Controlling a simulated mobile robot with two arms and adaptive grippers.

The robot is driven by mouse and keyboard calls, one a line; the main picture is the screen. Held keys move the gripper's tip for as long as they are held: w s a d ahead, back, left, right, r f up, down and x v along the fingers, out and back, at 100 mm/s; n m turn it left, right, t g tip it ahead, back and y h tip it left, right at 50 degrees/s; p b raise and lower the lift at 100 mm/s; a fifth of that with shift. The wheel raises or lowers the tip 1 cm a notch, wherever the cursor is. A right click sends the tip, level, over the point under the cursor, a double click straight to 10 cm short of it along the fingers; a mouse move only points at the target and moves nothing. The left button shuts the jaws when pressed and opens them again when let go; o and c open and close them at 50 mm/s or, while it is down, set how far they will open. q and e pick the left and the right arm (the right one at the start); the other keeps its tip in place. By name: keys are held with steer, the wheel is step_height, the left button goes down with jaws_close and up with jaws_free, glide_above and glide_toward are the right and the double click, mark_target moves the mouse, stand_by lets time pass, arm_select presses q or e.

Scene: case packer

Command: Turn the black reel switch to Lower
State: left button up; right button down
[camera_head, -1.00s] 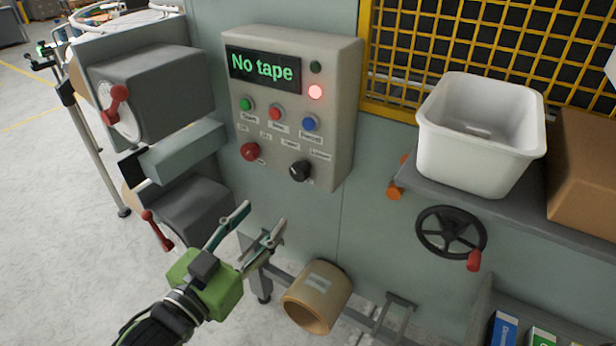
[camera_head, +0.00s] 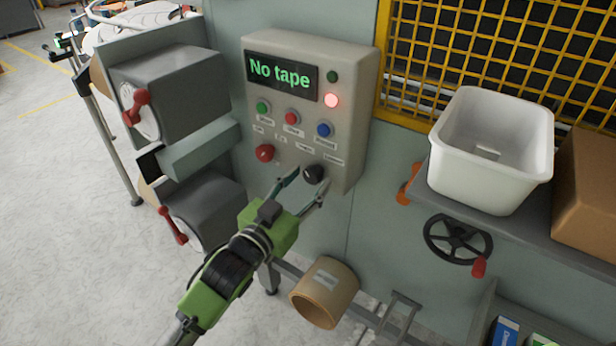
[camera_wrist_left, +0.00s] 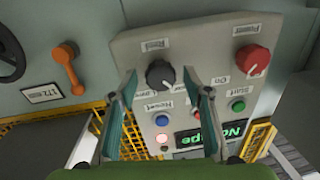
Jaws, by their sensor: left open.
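The black reel switch (camera_head: 313,174) is a round knob at the lower right of the grey control panel (camera_head: 355,110). In the left wrist view the black knob (camera_wrist_left: 160,73) shows between the two fingers, with its pointer mark too small to read surely. My left gripper (camera_head: 303,184) is open, its fingertips on either side of the knob from below. In the left wrist view the gripper (camera_wrist_left: 160,85) has a wide gap between its fingers; I cannot tell whether either touches the knob. My right gripper is not in view.
A red knob (camera_head: 265,152) sits left of the switch, with green, red and blue buttons above. The display (camera_head: 281,74) reads "No tape" and a red lamp (camera_head: 331,101) is lit. A white bin (camera_head: 490,160) and handwheel (camera_head: 458,240) are to the right.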

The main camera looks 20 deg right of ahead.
arm_select(q)
steer(key=shift+w+d, duration=0.2)
steer(key=shift+d, duration=0.05)
steer(key=c, duration=1.1)
